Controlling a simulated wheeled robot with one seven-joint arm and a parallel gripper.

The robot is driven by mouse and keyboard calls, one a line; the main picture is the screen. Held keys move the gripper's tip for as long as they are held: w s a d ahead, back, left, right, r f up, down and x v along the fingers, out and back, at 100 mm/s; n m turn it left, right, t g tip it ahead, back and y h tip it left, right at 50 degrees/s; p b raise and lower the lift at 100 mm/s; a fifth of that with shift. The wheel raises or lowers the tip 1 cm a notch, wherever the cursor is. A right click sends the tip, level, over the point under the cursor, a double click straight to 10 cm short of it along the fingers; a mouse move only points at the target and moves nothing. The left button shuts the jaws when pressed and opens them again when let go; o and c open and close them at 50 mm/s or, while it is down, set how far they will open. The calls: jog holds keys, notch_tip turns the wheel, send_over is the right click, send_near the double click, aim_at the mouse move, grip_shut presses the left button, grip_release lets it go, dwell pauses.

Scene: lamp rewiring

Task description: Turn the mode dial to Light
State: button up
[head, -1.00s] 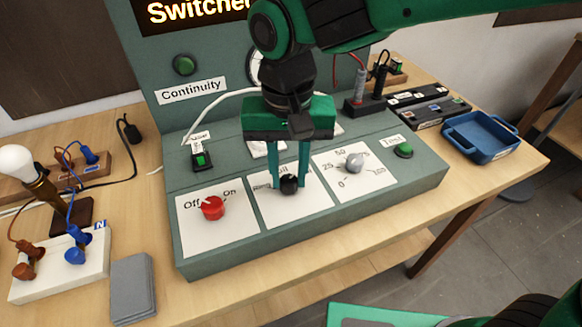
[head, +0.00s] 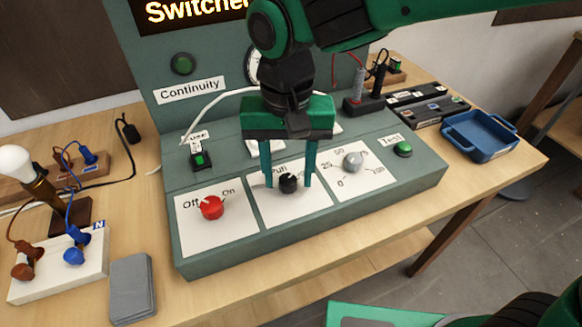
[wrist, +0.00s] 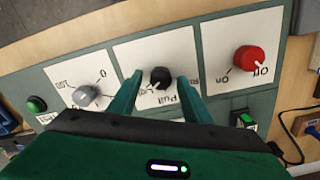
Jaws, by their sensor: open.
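The black mode dial (head: 288,183) sits on the middle white plate (head: 296,212) of the green test panel. The words on its plate are partly covered by my fingers and cannot be fully read. My gripper (head: 288,184) is open, pointing down over the panel, with one finger on each side of the dial and gaps between. In the wrist view the black dial (wrist: 160,77) lies between the two spread green fingers, with its pale pointer mark toward the lettering on the gripper side.
A red Off/On knob (head: 212,207) is left of the dial, and a grey numbered knob (head: 353,161) is right of it. A green Test button (head: 403,149) and a green-lit switch (head: 200,159) sit nearby. A blue tray (head: 481,137) stands at the right.

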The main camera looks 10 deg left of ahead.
aim_at(290, 177)
notch_tip(290, 177, up, 10)
jog(key=shift+r, duration=0.25)
jog(key=shift+w+d, duration=0.1)
jog(key=shift+w, duration=0.05)
dwell(0.4)
jog(key=w+d, duration=0.2)
jog(key=d, duration=0.2)
jog(key=w+d+f+m, duration=0.1)
jog(key=w+d, duration=0.1)
jog(key=d, duration=0.2)
jog(key=w+d+f+m, duration=0.1)
jog(key=w+d, duration=0.1)
jog(key=d, duration=0.3)
jog(key=d+f+m, duration=0.2)
jog(key=d+f, duration=0.1)
jog(key=d, duration=1.3)
jog(key=s+d+f+m, duration=0.2)
jog(key=s+d+f, duration=0.2)
jog(key=s+d, duration=0.3)
jog(key=s+d+f+m, duration=0.2)
jog(key=s+d, duration=0.5)
jog(key=d, duration=0.4)
jog(key=shift+f, duration=0.85)
jog(key=shift+w+d, duration=0.1)
